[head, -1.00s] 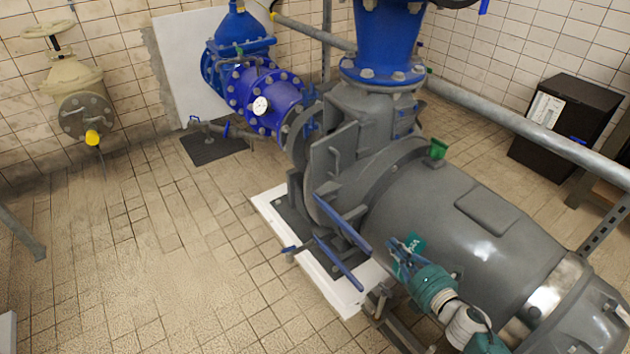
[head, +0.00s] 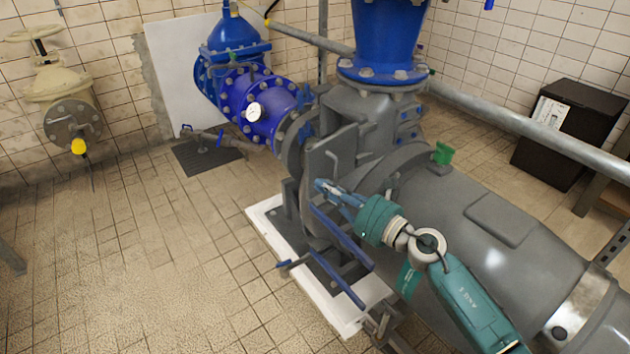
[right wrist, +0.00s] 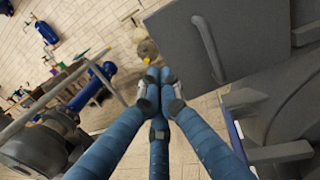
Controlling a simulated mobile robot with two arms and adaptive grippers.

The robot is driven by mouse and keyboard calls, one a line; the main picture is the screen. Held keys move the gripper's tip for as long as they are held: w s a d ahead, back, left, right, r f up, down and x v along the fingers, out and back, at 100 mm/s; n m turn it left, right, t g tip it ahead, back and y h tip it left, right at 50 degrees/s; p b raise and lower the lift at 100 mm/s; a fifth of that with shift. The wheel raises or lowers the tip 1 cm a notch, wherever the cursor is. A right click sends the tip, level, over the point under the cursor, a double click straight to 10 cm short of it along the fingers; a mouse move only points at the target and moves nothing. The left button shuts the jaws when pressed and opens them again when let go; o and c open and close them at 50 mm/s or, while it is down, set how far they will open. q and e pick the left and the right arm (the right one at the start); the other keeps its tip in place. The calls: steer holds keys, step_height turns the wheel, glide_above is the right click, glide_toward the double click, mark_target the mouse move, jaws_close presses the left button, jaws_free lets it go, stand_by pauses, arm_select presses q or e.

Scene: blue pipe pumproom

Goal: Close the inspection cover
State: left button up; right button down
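The inspection cover (head: 326,150) is a flat grey plate with a bar handle, standing at the front of the grey pump housing (head: 375,125). It also shows in the right wrist view (right wrist: 180,45), with its curved handle (right wrist: 210,48) at upper right. It appears swung out from the housing. My right gripper (head: 322,187) has blue fingers on a teal wrist. It is just below and right of the cover in the head view. In the right wrist view its fingertips (right wrist: 155,80) are drawn together with nothing between them, left of the handle. My left gripper is not in view.
Blue bars (head: 340,235) stick out below the cover, near my right gripper. The large grey pump body (head: 500,225) lies to the right. A galvanised rail (head: 520,125) runs behind it. The tiled floor (head: 130,260) at left is clear.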

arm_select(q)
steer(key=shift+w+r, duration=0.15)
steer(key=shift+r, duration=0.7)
arm_select(e)
steer(key=x, duration=0.3)
steer(key=shift+w+a, duration=0.2)
steer(key=shift+w+a, duration=0.1)
